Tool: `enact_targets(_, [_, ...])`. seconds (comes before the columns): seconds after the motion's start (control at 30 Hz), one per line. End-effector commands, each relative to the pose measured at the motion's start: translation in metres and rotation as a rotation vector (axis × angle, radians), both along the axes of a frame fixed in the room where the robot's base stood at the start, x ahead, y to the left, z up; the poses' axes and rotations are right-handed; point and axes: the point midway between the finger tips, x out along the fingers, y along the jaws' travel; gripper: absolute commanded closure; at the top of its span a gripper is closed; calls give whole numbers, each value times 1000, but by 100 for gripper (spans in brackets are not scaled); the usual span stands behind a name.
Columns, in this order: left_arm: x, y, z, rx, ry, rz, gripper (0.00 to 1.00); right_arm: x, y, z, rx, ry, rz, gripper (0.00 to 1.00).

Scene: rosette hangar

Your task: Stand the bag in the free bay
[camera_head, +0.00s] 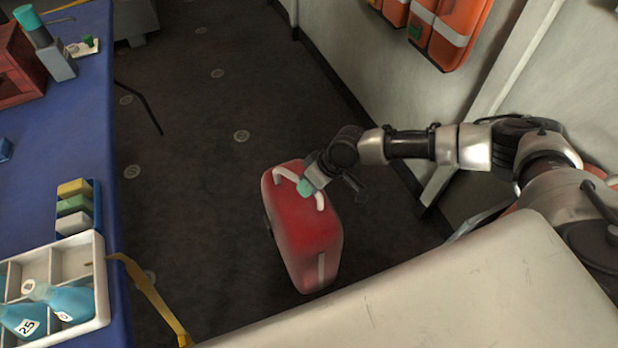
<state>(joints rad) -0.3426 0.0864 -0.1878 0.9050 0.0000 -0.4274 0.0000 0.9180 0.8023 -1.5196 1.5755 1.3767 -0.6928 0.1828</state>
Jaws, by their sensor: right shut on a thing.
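A red bag (305,235) with a white handle is in the middle of the camera_head view. It hangs or stands slightly tilted over the dark floor; I cannot tell whether its base touches the floor. My right gripper (306,187) is shut on the bag's handle at its top, with the arm coming in from the right. No bay is clearly recognisable in this view. My left gripper is not in view.
A blue-topped table (45,185) runs along the left, bearing a white divided tray (98,298) with blue bottles and several coloured blocks. Orange packs (447,25) hang on the pale right wall. The dark floor (205,120) beyond the bag is clear.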

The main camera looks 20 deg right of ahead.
Motion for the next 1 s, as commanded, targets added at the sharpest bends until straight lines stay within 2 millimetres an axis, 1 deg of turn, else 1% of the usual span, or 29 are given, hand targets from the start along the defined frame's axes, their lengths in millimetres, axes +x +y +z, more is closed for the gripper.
enact_targets(0.03, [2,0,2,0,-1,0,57,9,5,8,18,-29,0,100])
enact_targets(0.33, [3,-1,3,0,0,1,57,8,4,3,17,-28,1,100])
enact_targets(0.37, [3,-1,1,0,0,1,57,0,0,-8,1,-4,2,78])
enact_targets(0.5, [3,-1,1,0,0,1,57,0,1,-7,3,-4,1,57])
enact_targets(0.87, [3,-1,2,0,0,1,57,1,1,-4,5,-6,1,56])
enact_targets(0.97, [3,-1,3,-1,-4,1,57,0,-3,2,5,-7,0,56])
enact_targets(1.0, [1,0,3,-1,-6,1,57,0,-6,7,5,-8,-1,56])
